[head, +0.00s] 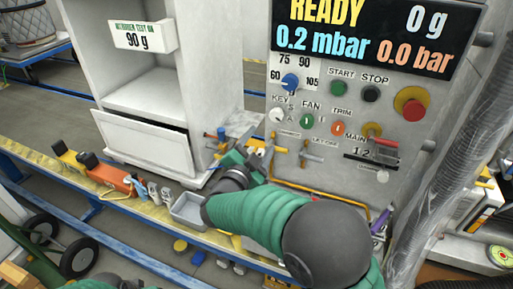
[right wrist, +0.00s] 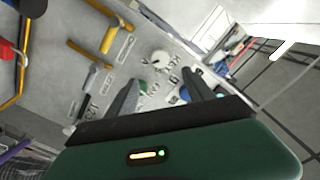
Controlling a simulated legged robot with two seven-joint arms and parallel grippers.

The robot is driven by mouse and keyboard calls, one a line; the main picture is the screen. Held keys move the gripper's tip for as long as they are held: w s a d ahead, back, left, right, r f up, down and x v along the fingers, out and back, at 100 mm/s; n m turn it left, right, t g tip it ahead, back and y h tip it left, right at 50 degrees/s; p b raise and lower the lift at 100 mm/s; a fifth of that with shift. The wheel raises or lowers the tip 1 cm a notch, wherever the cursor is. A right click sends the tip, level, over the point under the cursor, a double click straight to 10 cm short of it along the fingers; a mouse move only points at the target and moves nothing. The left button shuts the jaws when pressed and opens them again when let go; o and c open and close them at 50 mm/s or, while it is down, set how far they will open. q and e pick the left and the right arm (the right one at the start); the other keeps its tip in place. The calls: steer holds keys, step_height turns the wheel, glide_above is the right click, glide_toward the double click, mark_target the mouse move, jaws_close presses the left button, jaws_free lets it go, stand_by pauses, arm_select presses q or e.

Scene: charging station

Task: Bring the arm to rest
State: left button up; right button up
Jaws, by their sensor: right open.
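My right arm comes in from the bottom right of the head view, its green sleeve and dark joints crossing the front of the panel. My right gripper (head: 250,154) is at the lower left of the control panel (head: 340,85), partly hidden by its own wrist. In the right wrist view my right gripper (right wrist: 162,76) is open, its two dark fingers apart with nothing held between them. A white knob (right wrist: 160,59) and a green button (right wrist: 142,88) show beyond the fingers; any contact cannot be told. My left gripper is not in view.
The panel display (head: 375,30) reads READY, 0 g, 0.2 mbar and 0.0 bar. Brass valve handles (head: 305,152) stick out below. A white cabinet (head: 150,90) stands left. A grey tray (head: 188,209) and tools lie on the yellow ledge (head: 45,165). A ribbed hose (head: 445,150) runs at right.

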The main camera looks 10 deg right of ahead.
steer(key=shift+v, duration=1.1)
